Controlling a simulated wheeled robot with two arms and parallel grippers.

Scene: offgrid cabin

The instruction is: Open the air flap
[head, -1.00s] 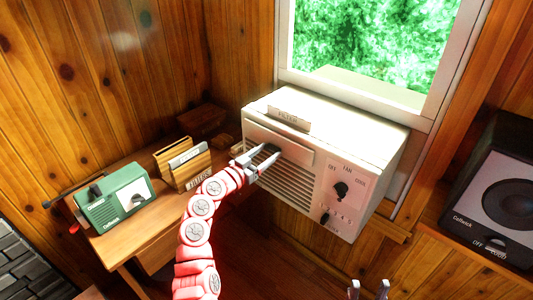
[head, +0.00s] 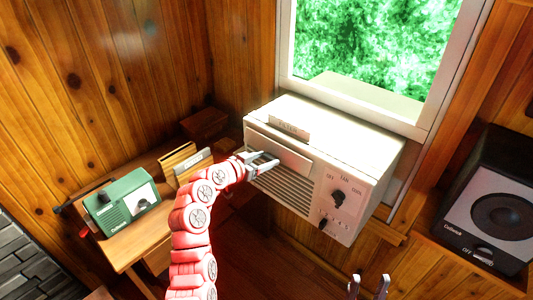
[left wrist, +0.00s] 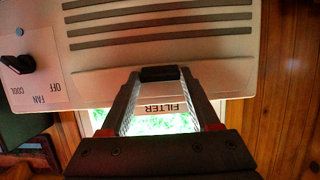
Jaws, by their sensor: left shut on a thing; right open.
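The cream air conditioner (head: 375,165) sits under the window. Its air flap (head: 290,153) is a wide pale panel on the upper front, above the slatted grille (head: 285,190). My left gripper (head: 268,160) is at the left part of the flap. In the left wrist view, my left gripper (left wrist: 160,76) is shut on a short dark handle (left wrist: 160,73) at the flap (left wrist: 225,78). In the head view the fingers hide the handle. I cannot tell how far the flap is tilted. My right gripper (head: 368,286) is open and empty at the bottom edge, apart from the unit.
A FILTER sign (head: 290,129) stands on the unit's top. Its knob (head: 338,197) and a smaller switch (head: 323,223) are on the right front. A green radio (head: 122,203) and a wooden file holder (head: 182,160) stand on the left desk. A speaker (head: 495,210) is at the right.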

